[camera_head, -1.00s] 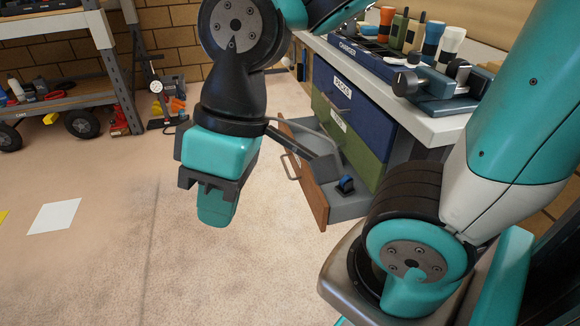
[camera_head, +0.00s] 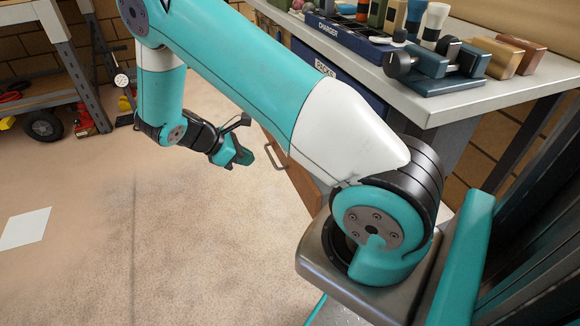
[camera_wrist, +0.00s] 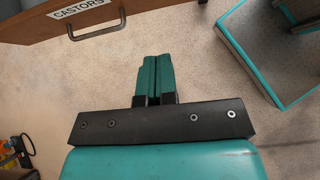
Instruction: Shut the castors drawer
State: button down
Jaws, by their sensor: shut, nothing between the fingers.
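The castors drawer shows in the wrist view as a brown wooden front (camera_wrist: 140,22) with a white CASTORS label (camera_wrist: 78,9) and a dark bar handle (camera_wrist: 95,30). In the head view its brown front (camera_head: 304,185) stands out from the cabinet, with the handle (camera_head: 275,156) facing left; my arm hides most of the drawer. My gripper (camera_head: 245,157) is shut and empty, to the left of the handle and apart from it. In the wrist view my gripper's fingertips (camera_wrist: 157,58) point towards the drawer front, with floor between them.
The workbench (camera_head: 425,98) above carries a blue charger tray (camera_head: 345,35), a vise (camera_head: 440,65) and several bottles. The floor (camera_head: 150,220) in front is clear.

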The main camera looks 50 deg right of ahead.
jog(key=d+f, duration=0.2)
jog(key=b, duration=0.2)
send_near(298, 170)
jog(key=shift+h, duration=0.3)
jog(key=f, duration=0.1)
jog(key=s+d+f, duration=0.1)
jog(key=f, duration=0.1)
jog(key=d+f, duration=0.1)
jog(key=shift+s+d+f, duration=0.2)
jog(key=shift+s+f, duration=0.05)
jog(key=shift+f, duration=0.1)
jog(key=shift+s+d, duration=0.45)
jog(key=shift+d, duration=0.3)
